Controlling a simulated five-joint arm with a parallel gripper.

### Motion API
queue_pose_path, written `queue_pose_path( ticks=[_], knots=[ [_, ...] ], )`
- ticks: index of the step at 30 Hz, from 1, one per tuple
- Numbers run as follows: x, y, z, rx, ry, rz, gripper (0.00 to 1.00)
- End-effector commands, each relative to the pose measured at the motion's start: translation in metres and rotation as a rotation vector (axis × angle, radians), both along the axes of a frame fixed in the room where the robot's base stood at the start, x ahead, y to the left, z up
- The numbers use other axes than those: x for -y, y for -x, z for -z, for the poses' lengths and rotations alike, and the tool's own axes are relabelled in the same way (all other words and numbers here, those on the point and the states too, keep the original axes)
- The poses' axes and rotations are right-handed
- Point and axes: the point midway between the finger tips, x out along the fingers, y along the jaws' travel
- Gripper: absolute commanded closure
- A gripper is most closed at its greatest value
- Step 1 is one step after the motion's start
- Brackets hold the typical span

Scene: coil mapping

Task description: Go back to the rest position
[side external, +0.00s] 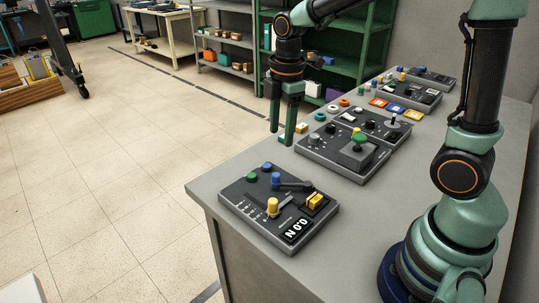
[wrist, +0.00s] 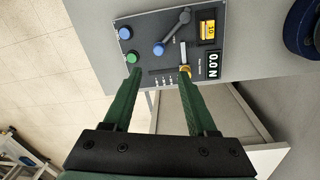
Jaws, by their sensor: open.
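My gripper (side external: 282,137) hangs in the upper middle of the side view, fingers pointing down and apart, beyond the far end of the nearest panel. In the wrist view its two green fingers (wrist: 161,74) are spread with nothing between them. The nearest control panel (side external: 235,199) is dark grey, with green and blue buttons, a lever, a yellow knob (side external: 272,206), a yellow switch (side external: 315,202) and a display (side external: 296,230) reading 0.0 N. In the wrist view the panel (wrist: 134,25) lies past the fingertips, which appear clear of its surface.
The grey bench (side external: 205,184) carries more panels farther back, one with a green mushroom knob (side external: 359,141). Coloured tiles and rings (side external: 333,108) lie near them. Green shelving (side external: 346,66) stands behind. The tiled floor (side external: 100,170) left of the bench is open.

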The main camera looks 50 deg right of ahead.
Motion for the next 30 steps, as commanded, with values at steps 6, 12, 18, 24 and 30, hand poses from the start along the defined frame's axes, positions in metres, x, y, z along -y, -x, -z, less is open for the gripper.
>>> queue_pose_path(
  ticks=[6,12,18,24,30],
  knots=[
    [0.002,0.032,-0.038,0.147,-0.06,0.424,0.42],
    [0.003,0.063,-0.057,0.266,-0.172,0.819,0.42],
    [0.003,0.085,-0.063,0.341,-0.296,1.123,0.42],
    [0.004,0.093,-0.064,0.364,-0.357,1.255,0.42],
    [0.004,0.093,-0.064,0.365,-0.359,1.26,0.42]
  ],
)
